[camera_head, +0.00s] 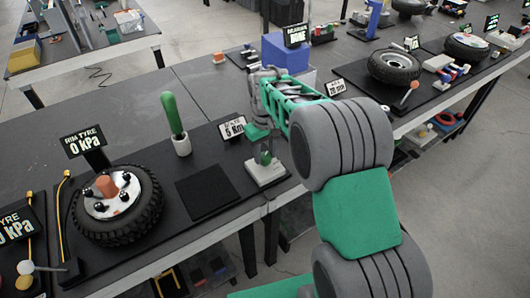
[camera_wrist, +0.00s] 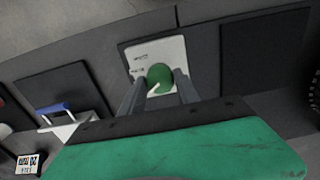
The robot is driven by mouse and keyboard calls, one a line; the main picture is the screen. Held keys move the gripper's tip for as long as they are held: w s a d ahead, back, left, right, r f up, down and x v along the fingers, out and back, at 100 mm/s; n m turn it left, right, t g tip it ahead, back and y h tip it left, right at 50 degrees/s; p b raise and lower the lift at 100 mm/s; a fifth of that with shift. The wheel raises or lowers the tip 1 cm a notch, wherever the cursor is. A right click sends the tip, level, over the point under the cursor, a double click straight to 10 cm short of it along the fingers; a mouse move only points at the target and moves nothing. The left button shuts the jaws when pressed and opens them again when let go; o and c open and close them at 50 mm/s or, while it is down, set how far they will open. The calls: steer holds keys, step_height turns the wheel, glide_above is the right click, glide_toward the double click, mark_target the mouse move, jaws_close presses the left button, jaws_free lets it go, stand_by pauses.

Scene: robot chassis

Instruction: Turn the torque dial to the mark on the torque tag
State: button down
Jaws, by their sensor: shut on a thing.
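The torque dial is a green round knob (camera_wrist: 160,76) with a pale pointer mark on a white plate (camera_wrist: 146,50). In the wrist view it sits between the two grey fingers of my gripper (camera_wrist: 158,88), which is shut on it. In the head view the dial (camera_head: 265,158) stands on its white base (camera_head: 267,173), under my gripper (camera_head: 263,148) and partly hidden by it. The torque tag (camera_head: 232,128) is a small sign behind and left of the dial, reading what looks like 5 Nm. Markings on the plate are too small to read.
A green-handled tool (camera_head: 172,112) stands upright in a white holder left of the dial. A bare black mat (camera_head: 208,192) lies between the dial and a tyre (camera_head: 117,204) with a 0 kPa sign (camera_head: 83,141). A blue box (camera_head: 287,52) stands behind my arm.

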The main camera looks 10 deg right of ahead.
mark_target(265, 155)
steer(key=shift+m, duration=1.2)
steer(key=c, duration=0.9)
jaws_free()
steer(key=shift+r, duration=0.1)
step_height(265, 155, up, 8)
steer(key=shift+f, duration=0.15)
